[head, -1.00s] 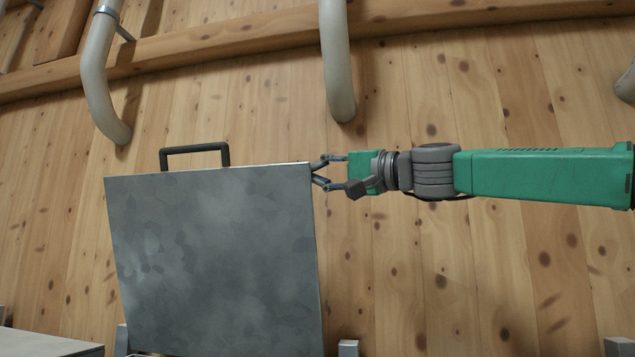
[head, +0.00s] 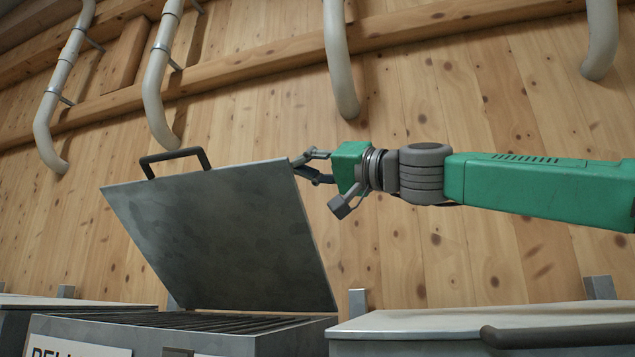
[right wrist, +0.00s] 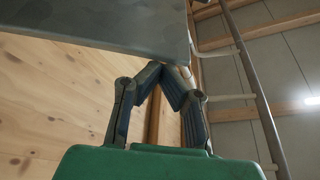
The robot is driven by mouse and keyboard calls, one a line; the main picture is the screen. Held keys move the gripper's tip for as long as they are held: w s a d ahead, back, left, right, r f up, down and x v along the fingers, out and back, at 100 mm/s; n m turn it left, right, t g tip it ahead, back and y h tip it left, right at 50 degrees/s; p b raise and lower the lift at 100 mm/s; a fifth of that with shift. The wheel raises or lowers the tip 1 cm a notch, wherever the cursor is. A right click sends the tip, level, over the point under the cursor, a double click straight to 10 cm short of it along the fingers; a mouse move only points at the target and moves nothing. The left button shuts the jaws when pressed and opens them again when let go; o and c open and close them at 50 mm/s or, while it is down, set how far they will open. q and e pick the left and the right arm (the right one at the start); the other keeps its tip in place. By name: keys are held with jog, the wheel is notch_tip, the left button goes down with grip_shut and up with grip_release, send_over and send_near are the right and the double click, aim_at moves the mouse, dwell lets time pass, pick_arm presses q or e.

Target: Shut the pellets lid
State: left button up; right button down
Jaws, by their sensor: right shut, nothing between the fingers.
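The pellets lid (head: 225,240) is a grey metal panel with a dark bar handle (head: 175,161) on its top edge. It stands raised and tilted above the pellets bin (head: 190,338), whose slatted grid (head: 200,320) shows below it. My right gripper (head: 297,167) is at the lid's upper right corner, its fingertips at or very close to the edge. In the right wrist view, the gripper's fingers (right wrist: 174,72) meet at their tips beneath the lid's edge (right wrist: 120,30), with nothing between them. Whether they touch the lid is unclear. My left gripper is not seen.
A closed bin with a grey lid (head: 440,322) and dark handle (head: 560,335) stands at the right. Another closed bin (head: 60,302) is at the left. Pale pipes (head: 340,65) hang along the wooden wall (head: 440,140) behind.

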jog(key=shift+n+g, duration=0.3)
jog(key=shift+n, duration=0.5)
jog(key=s+a+f+b, duration=0.1)
jog(key=f+b, duration=0.1)
jog(key=s+a+f+b, duration=0.1)
jog(key=a, duration=0.1)
jog(key=shift+s+a+f+b, duration=0.1)
jog(key=shift+s+f+b, duration=0.1)
jog(key=shift+f+b, duration=0.2)
jog(key=shift+s+f+b, duration=0.15)
jog(key=shift+b, duration=0.2)
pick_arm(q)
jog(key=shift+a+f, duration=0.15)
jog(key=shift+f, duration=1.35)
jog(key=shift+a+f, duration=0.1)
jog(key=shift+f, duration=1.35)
pick_arm(e)
jog(key=shift+s+d+y, duration=0.1)
jog(key=shift+d+y, duration=0.2)
jog(key=shift+d, duration=0.25)
jog(key=shift+a, duration=0.1)
